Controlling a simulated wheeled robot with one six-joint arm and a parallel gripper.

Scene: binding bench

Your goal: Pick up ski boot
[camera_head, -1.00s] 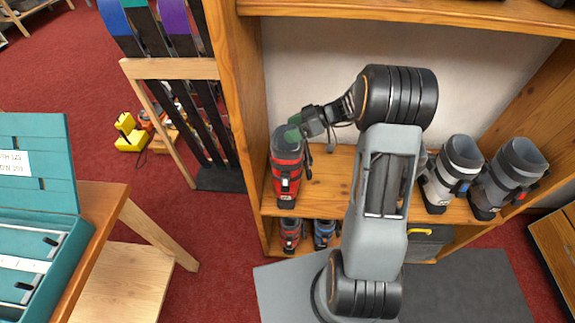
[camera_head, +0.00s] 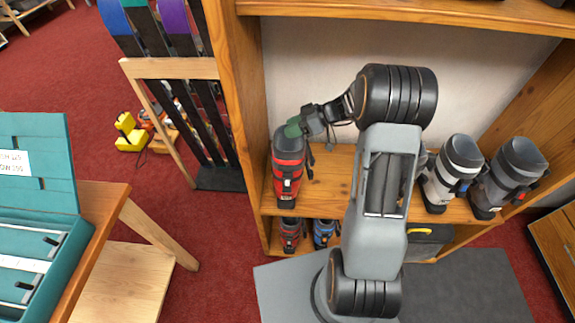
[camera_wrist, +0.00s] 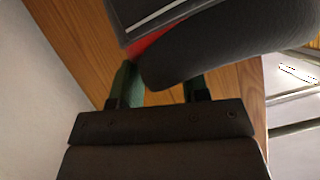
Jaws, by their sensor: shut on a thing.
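A red and black ski boot (camera_head: 288,174) stands upright at the left end of the wooden shelf in the head view. My gripper (camera_head: 292,130) is at the top of its cuff, with the green fingertips shut on the boot's upper edge. In the wrist view my gripper (camera_wrist: 155,88) has a green finger on either side of the dark cuff of the boot (camera_wrist: 205,45), with a bit of red showing. In the head view the boot's sole appears to be at shelf level; I cannot tell whether it touches the shelf.
A white and grey boot (camera_head: 455,172) and a dark grey boot (camera_head: 508,178) stand at the shelf's right. Smaller red (camera_head: 290,234) and blue (camera_head: 324,232) boots are below. The wooden upright (camera_head: 238,110) is close left of the held boot. A teal case (camera_head: 40,165) is at far left.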

